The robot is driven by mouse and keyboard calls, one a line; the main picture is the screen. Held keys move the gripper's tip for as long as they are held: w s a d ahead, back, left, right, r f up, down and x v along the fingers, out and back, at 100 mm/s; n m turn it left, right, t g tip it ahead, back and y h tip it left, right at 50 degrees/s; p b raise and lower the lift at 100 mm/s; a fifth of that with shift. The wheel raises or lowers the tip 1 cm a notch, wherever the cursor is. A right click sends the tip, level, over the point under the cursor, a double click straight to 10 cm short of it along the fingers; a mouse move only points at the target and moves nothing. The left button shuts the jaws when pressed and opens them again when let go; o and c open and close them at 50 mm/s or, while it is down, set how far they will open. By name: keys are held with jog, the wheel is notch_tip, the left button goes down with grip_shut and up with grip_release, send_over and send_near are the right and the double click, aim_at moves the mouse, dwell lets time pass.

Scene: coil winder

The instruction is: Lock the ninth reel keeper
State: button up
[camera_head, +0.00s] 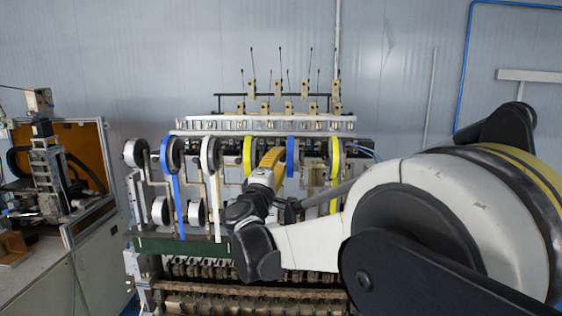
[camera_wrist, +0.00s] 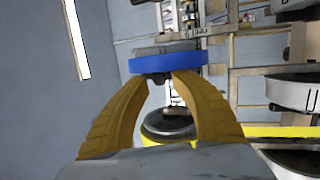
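My gripper (camera_wrist: 162,80) shows in the wrist view with two yellow fingers curving in and a gap between their tips. The tips are at the near edge of a blue reel (camera_wrist: 168,63), on either side of a small dark knob, apparently its keeper (camera_wrist: 158,78). I cannot tell whether the fingers touch the knob. In the head view, my gripper (camera_head: 268,160) is at the upper reel row, just left of a blue reel (camera_head: 292,156). The keeper is not clear there. A partly legible label (camera_wrist: 195,32) stands behind the reel in the wrist view.
The coil winder (camera_head: 262,125) carries more reels, including a yellow reel (camera_head: 335,158), a white reel (camera_head: 210,154) and another blue reel (camera_head: 172,156). In the wrist view, a dark-centred reel (camera_wrist: 168,125) lies close beyond the fingers. A machine cabinet (camera_head: 75,240) stands at left.

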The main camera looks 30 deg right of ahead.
jog(key=shift+d, duration=0.1)
jog(key=c, duration=0.5)
jog(key=shift+s+f, duration=0.1)
jog(key=shift+s, duration=0.1)
jog(key=shift+c, duration=0.2)
jog(key=shift+s+a, duration=0.6)
jog(key=shift+s, duration=0.3)
grip_shut()
jog(key=o, duration=0.7)
grip_release()
jog(key=shift+a, duration=0.1)
jog(key=s+a, duration=0.4)
jog(key=a, duration=0.1)
jog(key=shift+s+a, duration=0.25)
jog(key=shift+s, duration=0.1)
